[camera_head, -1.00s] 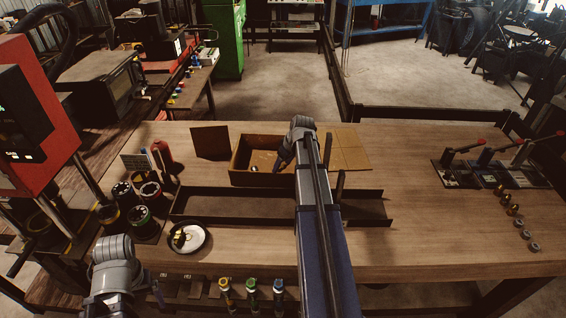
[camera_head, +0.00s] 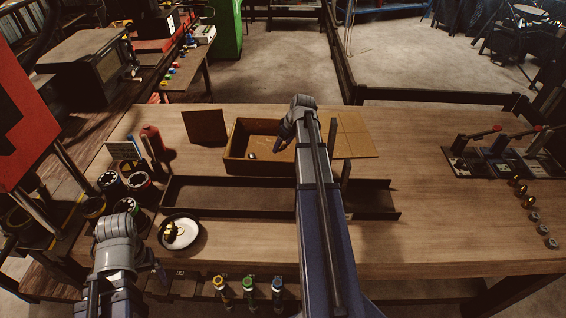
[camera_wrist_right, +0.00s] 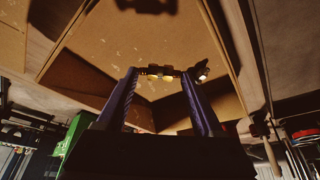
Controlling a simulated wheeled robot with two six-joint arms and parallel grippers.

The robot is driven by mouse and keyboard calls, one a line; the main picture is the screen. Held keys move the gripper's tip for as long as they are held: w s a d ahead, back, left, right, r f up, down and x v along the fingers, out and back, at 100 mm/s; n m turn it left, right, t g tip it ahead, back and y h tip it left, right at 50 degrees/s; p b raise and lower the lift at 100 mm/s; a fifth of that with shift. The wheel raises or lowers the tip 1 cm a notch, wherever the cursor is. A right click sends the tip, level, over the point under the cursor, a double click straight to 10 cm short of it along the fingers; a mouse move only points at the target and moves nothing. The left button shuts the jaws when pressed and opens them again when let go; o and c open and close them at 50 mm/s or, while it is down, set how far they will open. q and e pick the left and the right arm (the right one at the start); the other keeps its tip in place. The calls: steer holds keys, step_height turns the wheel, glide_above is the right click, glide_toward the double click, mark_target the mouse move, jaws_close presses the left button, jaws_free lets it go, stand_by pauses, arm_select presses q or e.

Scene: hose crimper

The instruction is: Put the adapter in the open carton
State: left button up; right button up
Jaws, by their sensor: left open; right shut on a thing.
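The open carton (camera_head: 238,150) stands at the back middle of the bench with its flaps spread. My right gripper (camera_head: 279,145) reaches over its right part, pointing into it. In the right wrist view the gripper (camera_wrist_right: 160,73) is shut on a small brass adapter (camera_wrist_right: 153,72), with the carton's inner walls (camera_wrist_right: 150,45) around it. A small dark and light piece (camera_head: 250,156) lies inside the carton and shows beside the right finger in the wrist view (camera_wrist_right: 202,71). My left gripper (camera_head: 157,272) is open and empty over the front left edge of the bench.
A long dark tray (camera_head: 230,195) lies in front of the carton. Fittings (camera_head: 533,216) and lever clamps (camera_head: 490,150) are at right. The bench's right middle is clear.

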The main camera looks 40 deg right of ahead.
arm_select(q)
step_height(320, 180, down, 6)
steer(key=b, duration=0.5)
steer(key=shift+f, duration=0.15)
arm_select(e)
steer(key=shift+f, duration=3.1)
arm_select(q)
steer(key=shift+f, duration=0.1)
arm_select(e)
steer(key=shift+f, duration=0.1)
steer(key=shift+f, duration=0.15)
steer(key=o, duration=1.5)
steer(key=shift+r, duration=0.2)
steer(key=shift+r, duration=0.15)
arm_select(q)
step_height(320, 180, up, 7)
steer(key=p, duration=0.7)
arm_select(e)
steer(key=v, duration=0.7)
steer(key=shift+s+r, duration=0.15)
